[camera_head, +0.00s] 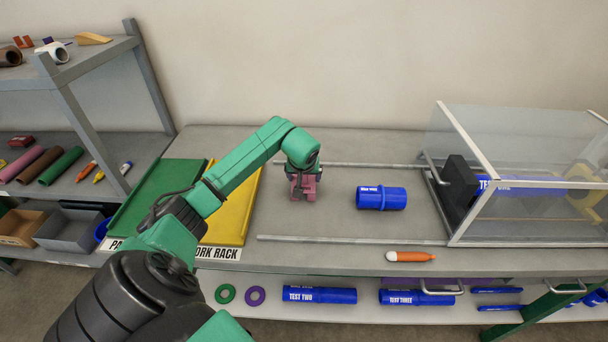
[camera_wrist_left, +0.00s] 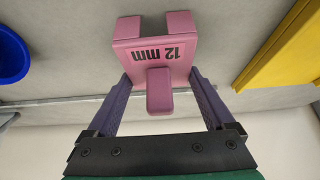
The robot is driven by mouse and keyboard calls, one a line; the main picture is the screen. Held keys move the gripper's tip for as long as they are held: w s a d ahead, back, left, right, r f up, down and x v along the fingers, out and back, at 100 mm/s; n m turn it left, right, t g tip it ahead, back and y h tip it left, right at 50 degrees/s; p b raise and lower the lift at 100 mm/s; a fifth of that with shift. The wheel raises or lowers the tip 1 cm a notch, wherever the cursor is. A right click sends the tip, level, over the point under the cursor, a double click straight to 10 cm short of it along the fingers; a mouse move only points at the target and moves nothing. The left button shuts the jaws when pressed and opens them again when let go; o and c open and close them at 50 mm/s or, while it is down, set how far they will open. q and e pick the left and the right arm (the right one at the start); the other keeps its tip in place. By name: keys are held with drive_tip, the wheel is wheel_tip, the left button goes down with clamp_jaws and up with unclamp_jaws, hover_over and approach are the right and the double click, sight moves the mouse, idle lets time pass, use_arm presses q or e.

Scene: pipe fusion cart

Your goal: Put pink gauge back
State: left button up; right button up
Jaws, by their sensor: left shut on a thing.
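The pink gauge (camera_head: 303,191), marked "12 mm", is held above or on the grey bench between two metal rails; I cannot tell if it touches the bench. My left gripper (camera_head: 303,177) points down and is shut on it. In the left wrist view, the purple fingers (camera_wrist_left: 160,98) clasp the knob of the pink gauge (camera_wrist_left: 150,32), whose notched end points away from the gripper. My right gripper is not in view.
A blue pipe piece (camera_head: 381,198) lies right of the gauge. The yellow work rack panel (camera_head: 228,222) and green panel (camera_head: 152,205) lie left. A clear enclosure (camera_head: 535,225) stands right, and an orange marker (camera_head: 410,257) lies at the front edge. Shelves (camera_head: 72,62) stand far left.

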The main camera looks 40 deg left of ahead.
use_arm(q)
drive_tip(key=shift+a+f, duration=0.1)
drive_tip(key=shift+f, duration=0.2)
drive_tip(key=o, duration=1.2)
drive_tip(key=shift+r, duration=0.1)
drive_tip(key=shift+o, duration=0.2)
drive_tip(key=shift+r, duration=0.2)
drive_tip(key=shift+s+r, duration=0.15)
drive_tip(key=shift+r, duration=0.05)
drive_tip(key=b+v, duration=0.3)
drive_tip(key=v, duration=0.8)
drive_tip(key=shift+d+r, duration=0.2)
drive_tip(key=shift+s, duration=0.1)
